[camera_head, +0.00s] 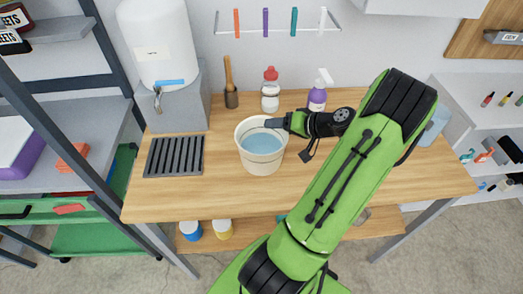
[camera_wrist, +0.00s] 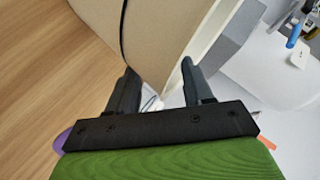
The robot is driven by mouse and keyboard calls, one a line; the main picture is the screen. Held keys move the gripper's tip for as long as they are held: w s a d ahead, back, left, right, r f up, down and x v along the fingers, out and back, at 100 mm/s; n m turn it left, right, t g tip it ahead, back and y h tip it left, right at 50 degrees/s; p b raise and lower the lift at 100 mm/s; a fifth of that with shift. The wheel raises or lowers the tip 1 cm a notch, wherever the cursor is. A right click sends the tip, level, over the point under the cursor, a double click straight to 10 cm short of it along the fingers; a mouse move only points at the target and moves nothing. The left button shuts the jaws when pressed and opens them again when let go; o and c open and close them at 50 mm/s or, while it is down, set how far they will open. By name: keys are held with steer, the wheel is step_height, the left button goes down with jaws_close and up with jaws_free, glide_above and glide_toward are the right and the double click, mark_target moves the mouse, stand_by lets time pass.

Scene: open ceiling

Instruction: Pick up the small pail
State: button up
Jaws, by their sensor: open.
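The small pail (camera_head: 263,165) is cream-coloured, holds bluish water and stands upright on the wooden workbench (camera_head: 330,195). My gripper (camera_head: 272,122) reaches in from the right at the pail's right rear rim. In the wrist view the pail (camera_wrist: 165,35) fills the upper middle, with its rim edge running down between the fingers. My gripper (camera_wrist: 160,78) is open there, with one finger on each side of the rim wall. I cannot tell whether either finger touches the wall. The far side of the pail is hidden in the wrist view.
A black grate (camera_head: 174,157) lies left of the pail, below a white tank (camera_head: 160,45) with a tap. A wooden-handled tool (camera_head: 230,85), a red-capped bottle (camera_head: 270,92) and a purple spray bottle (camera_head: 318,92) stand behind. The bench front is clear.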

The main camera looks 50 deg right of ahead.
steer(key=shift+r, duration=0.1)
jaws_close()
steer(key=shift+r, duration=0.1)
stand_by(1.1)
